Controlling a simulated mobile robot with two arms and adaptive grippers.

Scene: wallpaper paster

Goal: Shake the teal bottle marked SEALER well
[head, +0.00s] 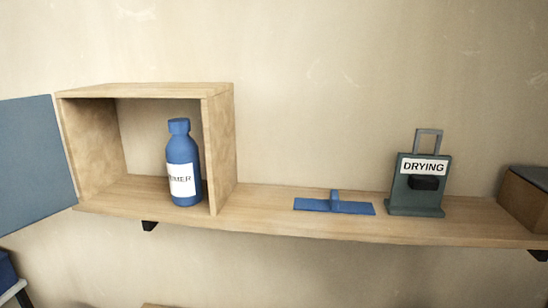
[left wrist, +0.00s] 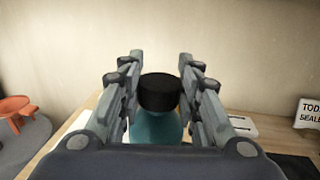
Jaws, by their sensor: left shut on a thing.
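In the left wrist view a teal bottle (left wrist: 157,127) with a black cap (left wrist: 159,92) stands between the fingers of my left gripper (left wrist: 160,82). The gripper is shut on it. The bottle's label is mostly hidden, so I cannot read its marking. The bottle's lower part is hidden by the gripper body. Neither gripper shows in the head view, and my right gripper is in no view.
In the head view a wall shelf (head: 265,213) bears an open wooden box (head: 219,150) with a blue bottle (head: 183,160), a blue tool (head: 333,204) and a DRYING sign (head: 421,185). A wooden table and orange stool (left wrist: 16,108) show in the wrist view.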

